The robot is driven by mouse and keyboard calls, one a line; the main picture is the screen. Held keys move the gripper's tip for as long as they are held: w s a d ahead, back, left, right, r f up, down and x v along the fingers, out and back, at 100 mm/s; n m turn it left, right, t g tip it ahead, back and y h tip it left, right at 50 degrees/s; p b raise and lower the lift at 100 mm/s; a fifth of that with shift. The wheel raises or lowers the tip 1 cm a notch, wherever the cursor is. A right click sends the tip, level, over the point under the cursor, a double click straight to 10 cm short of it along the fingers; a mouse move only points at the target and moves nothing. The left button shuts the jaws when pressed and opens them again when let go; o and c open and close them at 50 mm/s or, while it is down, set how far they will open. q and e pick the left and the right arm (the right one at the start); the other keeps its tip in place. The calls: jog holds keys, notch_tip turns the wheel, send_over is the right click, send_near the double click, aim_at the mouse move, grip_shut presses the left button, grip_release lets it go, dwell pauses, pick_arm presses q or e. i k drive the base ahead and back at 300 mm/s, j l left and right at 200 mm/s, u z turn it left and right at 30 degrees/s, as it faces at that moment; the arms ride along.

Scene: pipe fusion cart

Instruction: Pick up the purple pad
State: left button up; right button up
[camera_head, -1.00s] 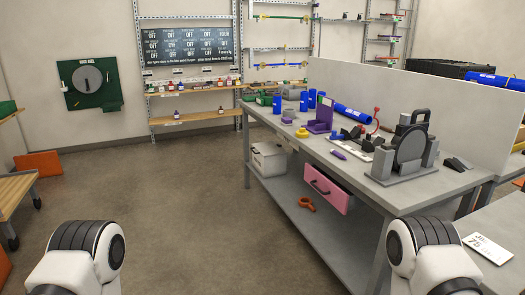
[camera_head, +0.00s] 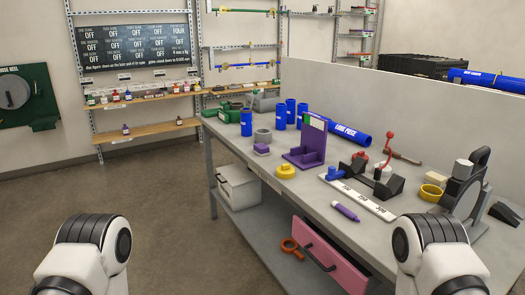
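A small purple block (camera_head: 261,149), which looks like a pad, lies on the grey workbench (camera_head: 235,134) beside a grey ring (camera_head: 263,135). A larger purple upright holder (camera_head: 312,143) with a tray-like base stands to its right. A purple marker-like stick (camera_head: 345,211) lies nearer the front edge. Neither of my grippers shows. Only white and black links of my two arms are seen at the bottom left and bottom right, away from the purple things.
A yellow knobbed piece (camera_head: 285,171) sits near the front edge. Blue pipes (camera_head: 246,122) stand behind, and a long blue pipe (camera_head: 350,133) lies by the back panel. A pink drawer (camera_head: 328,260) juts out under the bench. The floor (camera_head: 160,200) at left is clear.

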aim_at(261, 149)
jog(key=i+j+z, duration=0.15)
jog(key=z, duration=0.6)
jog(key=i+j+z, duration=0.1)
jog(key=j, duration=0.3)
jog(key=i+j+z, duration=0.15)
jog(key=j, duration=0.3)
jog(key=i+j+z, duration=0.1)
jog(key=i+j, duration=0.15)
jog(key=j, duration=0.2)
jog(key=i+j+z, duration=0.15)
jog(key=j, duration=0.3)
jog(key=j+z, duration=0.1)
jog(key=j, duration=0.35)
jog(key=i+j+z, duration=0.15)
jog(key=j, duration=0.35)
jog(key=i+j, duration=0.1)
jog(key=j, duration=0.85)
jog(key=i, duration=0.05)
